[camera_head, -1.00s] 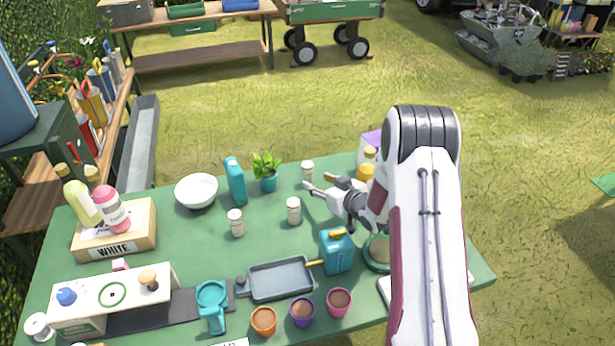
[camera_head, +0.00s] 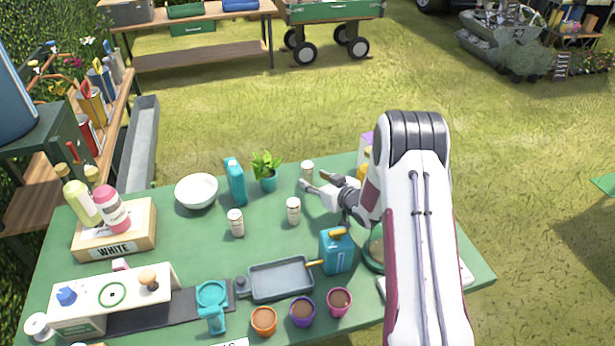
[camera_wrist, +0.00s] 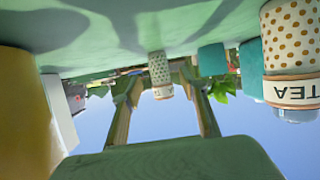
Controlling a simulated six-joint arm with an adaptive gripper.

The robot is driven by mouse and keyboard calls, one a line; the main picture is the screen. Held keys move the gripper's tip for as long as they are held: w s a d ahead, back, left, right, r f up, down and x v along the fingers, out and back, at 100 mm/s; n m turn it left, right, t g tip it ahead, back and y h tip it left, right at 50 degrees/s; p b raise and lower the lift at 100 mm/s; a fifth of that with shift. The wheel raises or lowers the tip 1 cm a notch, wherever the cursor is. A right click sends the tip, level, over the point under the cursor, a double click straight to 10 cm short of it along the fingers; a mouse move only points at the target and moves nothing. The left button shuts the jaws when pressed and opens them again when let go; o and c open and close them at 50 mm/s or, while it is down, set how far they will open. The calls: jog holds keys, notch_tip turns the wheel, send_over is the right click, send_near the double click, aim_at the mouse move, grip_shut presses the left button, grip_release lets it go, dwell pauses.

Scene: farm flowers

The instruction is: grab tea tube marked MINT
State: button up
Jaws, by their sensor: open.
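Three pale tea tubes with light caps stand upright on the green table: the front-left tube (camera_head: 236,222), the middle tube (camera_head: 293,211) and the back tube (camera_head: 307,170). No MINT mark is legible. My gripper (camera_head: 313,181) is open and empty, pointing left, just in front of the back tube and behind the middle one. The wrist view is upside down. It shows a dotted tube (camera_wrist: 292,42) close at the right edge, with TEA on its label and the rest of the label cut off. A smaller, farther tube (camera_wrist: 160,75) hangs near the centre.
A turquoise box (camera_head: 236,181), a potted plant (camera_head: 267,165) and a white bowl (camera_head: 196,191) stand left of my gripper. A blue can (camera_head: 337,252), a grey tray (camera_head: 281,280) and several flowerpots are in front. A yellow object (camera_wrist: 25,110) fills the wrist view's left edge.

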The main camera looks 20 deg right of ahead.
aim_at(310, 177)
jog(key=shift+w, duration=0.1)
jog(key=shift+x, duration=2.5)
grip_shut()
